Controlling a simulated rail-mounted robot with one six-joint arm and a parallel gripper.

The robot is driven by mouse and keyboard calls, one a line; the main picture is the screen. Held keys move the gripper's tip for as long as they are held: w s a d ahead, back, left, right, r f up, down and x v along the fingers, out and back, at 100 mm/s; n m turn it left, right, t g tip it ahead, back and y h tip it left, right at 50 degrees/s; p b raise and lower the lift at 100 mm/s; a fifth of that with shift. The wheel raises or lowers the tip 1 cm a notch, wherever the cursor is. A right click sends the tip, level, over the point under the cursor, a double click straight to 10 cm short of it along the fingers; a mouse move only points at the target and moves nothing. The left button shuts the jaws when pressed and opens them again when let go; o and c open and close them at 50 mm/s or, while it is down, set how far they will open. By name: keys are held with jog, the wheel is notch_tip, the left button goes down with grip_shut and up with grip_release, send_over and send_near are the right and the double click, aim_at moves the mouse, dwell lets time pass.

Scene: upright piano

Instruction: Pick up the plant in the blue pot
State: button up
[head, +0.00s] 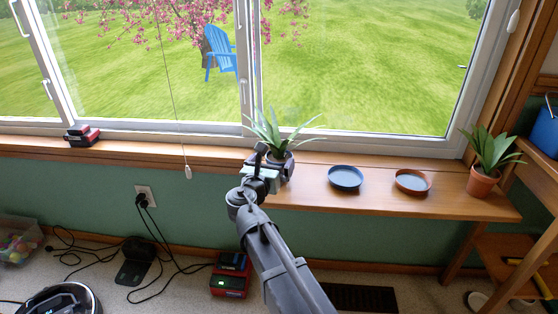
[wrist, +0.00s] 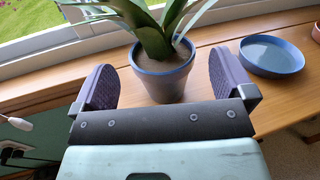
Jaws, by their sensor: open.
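The potted plant with long green leaves (head: 272,132) stands on the wooden window sill in the head view, its pot largely hidden by my gripper. In the wrist view its pot (wrist: 164,82) is grey-brown with a blue rim and stands upright. My gripper (head: 268,164) is at the sill in front of the plant. In the wrist view my gripper (wrist: 165,80) is open, with one purple pad to the left of the pot and one to the right. Gaps show between the pot and both pads.
A blue saucer (head: 345,178) and a terracotta saucer (head: 412,181) lie on the sill to the right. A second plant in a terracotta pot (head: 482,182) stands at the sill's right end. The window glass (head: 360,80) is close behind.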

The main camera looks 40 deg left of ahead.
aim_at(277, 155)
jog(key=x, duration=0.5)
jog(key=shift+w, duration=0.1)
jog(key=c, duration=0.9)
